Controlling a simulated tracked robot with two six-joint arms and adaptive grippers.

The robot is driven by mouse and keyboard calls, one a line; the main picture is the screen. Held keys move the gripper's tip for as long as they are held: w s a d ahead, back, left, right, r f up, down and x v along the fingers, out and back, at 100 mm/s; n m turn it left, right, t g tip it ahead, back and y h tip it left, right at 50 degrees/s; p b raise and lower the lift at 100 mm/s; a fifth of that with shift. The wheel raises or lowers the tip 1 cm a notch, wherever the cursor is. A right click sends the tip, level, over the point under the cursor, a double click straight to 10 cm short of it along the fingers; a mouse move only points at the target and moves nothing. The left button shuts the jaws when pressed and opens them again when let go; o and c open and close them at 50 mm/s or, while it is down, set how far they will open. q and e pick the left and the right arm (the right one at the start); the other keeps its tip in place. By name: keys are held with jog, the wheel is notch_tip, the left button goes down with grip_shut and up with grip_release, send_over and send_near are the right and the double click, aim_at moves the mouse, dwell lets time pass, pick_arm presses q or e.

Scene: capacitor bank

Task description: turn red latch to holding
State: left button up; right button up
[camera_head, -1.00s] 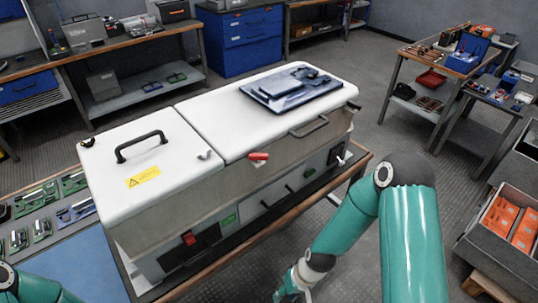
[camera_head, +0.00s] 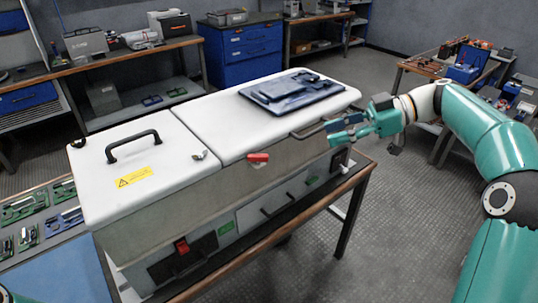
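The red latch (camera_head: 257,157) sits on the front upper edge of the white-topped capacitor bank (camera_head: 190,183), near the seam between its two lids. Its red handle lies roughly level. My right gripper (camera_head: 336,130) is to the right of the latch, at the right end of the bank, beside a dark lid handle (camera_head: 309,130). Its two fingers point left and stand apart, with nothing seen between them. I cannot tell whether it touches the handle. The gripper is well apart from the latch. My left gripper is out of view; only a bit of that arm may show at bottom left.
A dark blue panel (camera_head: 291,90) lies on the right lid. A black handle (camera_head: 133,146) rises from the left lid. A red switch (camera_head: 182,246) is low on the front. The floor (camera_head: 405,215) right of the bench is clear.

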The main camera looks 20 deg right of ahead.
aim_at(266, 155)
jog(key=p+x, duration=0.1)
jog(key=x, duration=1.4)
jog(key=shift+w+a+f, duration=0.15)
jog(key=shift+a+f, duration=0.05)
grip_shut()
